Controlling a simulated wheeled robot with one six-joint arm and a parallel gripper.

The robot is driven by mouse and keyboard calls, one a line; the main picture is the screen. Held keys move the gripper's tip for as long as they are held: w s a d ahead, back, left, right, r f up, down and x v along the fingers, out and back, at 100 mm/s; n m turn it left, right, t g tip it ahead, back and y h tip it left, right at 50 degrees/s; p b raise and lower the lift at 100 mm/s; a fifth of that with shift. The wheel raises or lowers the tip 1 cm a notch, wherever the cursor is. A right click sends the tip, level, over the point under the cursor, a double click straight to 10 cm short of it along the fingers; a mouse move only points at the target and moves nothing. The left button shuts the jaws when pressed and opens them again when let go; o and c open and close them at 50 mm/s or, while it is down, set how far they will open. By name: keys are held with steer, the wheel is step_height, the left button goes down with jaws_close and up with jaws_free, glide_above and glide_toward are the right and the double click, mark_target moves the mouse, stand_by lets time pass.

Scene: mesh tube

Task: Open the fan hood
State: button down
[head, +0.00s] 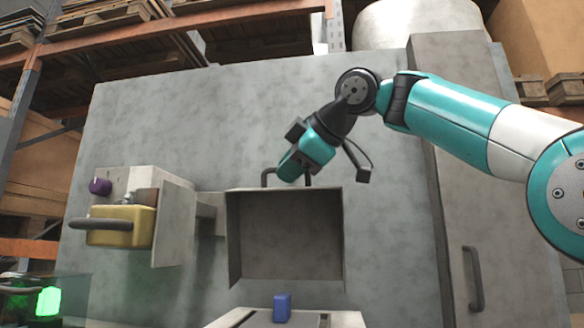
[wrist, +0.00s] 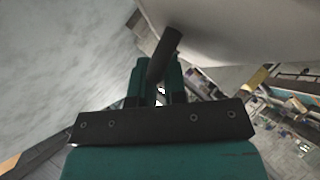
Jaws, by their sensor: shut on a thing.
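The fan hood (head: 334,218) is a grey square box shape in the middle of the grey wall panel in the head view, with a hollow, shaded face towards me. A dark bar handle (head: 267,178) stands at its upper edge, partly hidden by my gripper. My gripper (head: 289,171), teal and black, reaches down from the upper right to this handle. In the wrist view the dark handle (wrist: 165,53) runs between the fingers of my gripper (wrist: 159,82), which are shut on it. The pale surface of the hood (wrist: 240,35) fills the upper right there.
A blue block (head: 282,307) is below. A tall panel handle (head: 473,279) is at right. A green light (head: 48,300) glows lower left.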

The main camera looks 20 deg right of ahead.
stand_by(0.3)
steer(key=c, duration=1.2)
jaws_free()
steer(key=shift+a, duration=0.1)
steer(key=shift+o, duration=0.2)
steer(key=shift+s, duration=0.1)
steer(key=shift+s+d+r, duration=0.2)
steer(key=shift+s+r, duration=0.05)
steer(key=s+d, duration=0.5)
steer(key=s, duration=0.6)
steer(key=shift+d, duration=0.2)
steer(key=shift+s+r, duration=0.1)
